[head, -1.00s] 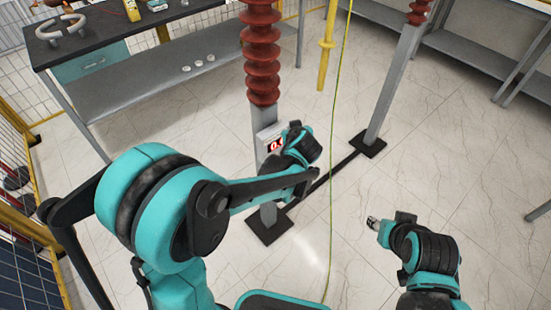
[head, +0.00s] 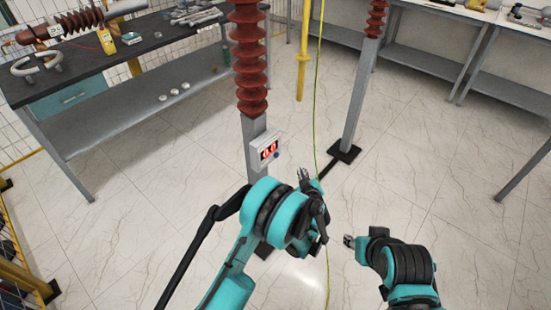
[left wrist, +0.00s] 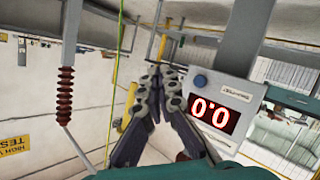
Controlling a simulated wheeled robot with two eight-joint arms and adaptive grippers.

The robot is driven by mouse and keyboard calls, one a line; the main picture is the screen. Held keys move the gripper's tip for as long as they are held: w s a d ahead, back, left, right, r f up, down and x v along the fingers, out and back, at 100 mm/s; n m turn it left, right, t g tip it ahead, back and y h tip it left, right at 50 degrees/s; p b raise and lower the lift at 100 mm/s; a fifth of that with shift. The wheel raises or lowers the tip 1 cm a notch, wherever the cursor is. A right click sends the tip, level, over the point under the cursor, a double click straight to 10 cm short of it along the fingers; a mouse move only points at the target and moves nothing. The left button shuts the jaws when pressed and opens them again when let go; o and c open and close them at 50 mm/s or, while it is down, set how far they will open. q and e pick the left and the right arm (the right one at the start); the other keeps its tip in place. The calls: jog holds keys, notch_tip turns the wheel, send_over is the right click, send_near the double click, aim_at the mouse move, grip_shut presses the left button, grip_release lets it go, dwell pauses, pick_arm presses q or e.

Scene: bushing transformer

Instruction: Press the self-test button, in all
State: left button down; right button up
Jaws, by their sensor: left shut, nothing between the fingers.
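A light grey meter box (head: 262,150) with a red digital display is fixed to the grey post below a red ribbed bushing. A round blue button (left wrist: 200,80) sits on the box face above the display in the left wrist view, where the display (left wrist: 213,114) reads 0.0. A blue spot, likely the same button (head: 277,156), shows in the head view. My left gripper (head: 303,174) is shut and empty, to the right of and below the box in the head view. In the left wrist view the left gripper (left wrist: 161,72) is apart from the button. My right gripper (head: 348,241) is low right, too small to read.
The red bushing (head: 250,60) rises above the box. A second post (head: 360,98) stands to the right on a black foot. A yellow-green cable (head: 314,90) hangs between them. A dark-topped workbench (head: 85,62) is at left. Floor at right is open.

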aim_at(277, 155)
pick_arm(q)
jog(key=shift+w+a, duration=0.1)
jog(key=shift+a, duration=0.05)
jog(key=w+a, duration=0.5)
jog(key=a, duration=0.2)
dwell(0.4)
jog(key=shift+w, duration=0.1)
dwell(1.2)
jog(key=shift+w+a, duration=0.2)
jog(key=shift+a, duration=0.05)
jog(key=shift+w+a, duration=0.25)
jog(key=shift+a, duration=0.15)
dwell(0.7)
jog(key=shift+s+d, duration=0.1)
jog(key=shift+d, duration=0.05)
jog(key=shift+s+d, duration=0.45)
jog(key=shift+d, duration=0.1)
jog(key=shift+d, duration=0.1)
dwell(0.3)
